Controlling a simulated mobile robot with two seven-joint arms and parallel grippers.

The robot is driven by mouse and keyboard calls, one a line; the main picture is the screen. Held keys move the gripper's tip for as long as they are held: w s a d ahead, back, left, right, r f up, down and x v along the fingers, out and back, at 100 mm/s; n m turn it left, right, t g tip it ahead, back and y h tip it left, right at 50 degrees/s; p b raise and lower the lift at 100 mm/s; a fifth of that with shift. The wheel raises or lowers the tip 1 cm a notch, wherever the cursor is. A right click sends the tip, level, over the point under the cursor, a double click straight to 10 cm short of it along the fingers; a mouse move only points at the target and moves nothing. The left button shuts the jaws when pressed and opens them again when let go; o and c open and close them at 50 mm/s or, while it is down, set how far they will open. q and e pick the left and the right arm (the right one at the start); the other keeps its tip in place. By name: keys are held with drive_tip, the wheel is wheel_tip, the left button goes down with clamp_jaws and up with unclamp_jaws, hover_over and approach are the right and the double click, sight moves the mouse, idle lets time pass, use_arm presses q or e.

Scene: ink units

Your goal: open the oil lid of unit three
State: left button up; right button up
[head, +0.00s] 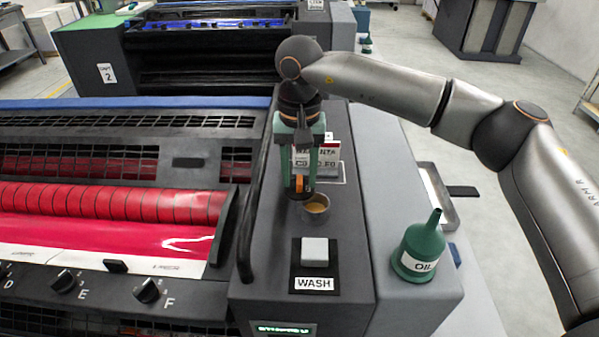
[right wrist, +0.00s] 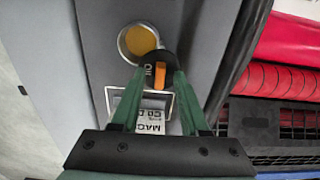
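The oil port (head: 316,204) on the near unit's grey side housing is uncovered, with amber showing inside its metal ring. It also shows in the right wrist view (right wrist: 139,41). The oil lid (head: 299,187) is black with an orange bar. In the right wrist view the lid (right wrist: 147,72) lies beside the port, overlapping its edge in the picture. My right gripper (head: 300,178) has its green fingers on either side of the lid and appears shut on it; the exact contact is partly hidden. My left gripper is out of view.
A white WASH button (head: 314,252) is in front of the port. A green oil can (head: 419,250) stands on the right ledge, with a metal tray (head: 437,198) behind it. A magenta sign (head: 330,157) is behind the gripper. Unit 2 (head: 105,73) stands farther back.

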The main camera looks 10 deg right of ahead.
sight(300, 180)
wheel_tip(300, 180, up, 12)
drive_tip(key=shift+r+b, duration=0.25)
drive_tip(key=shift+b, duration=0.1)
idle(0.4)
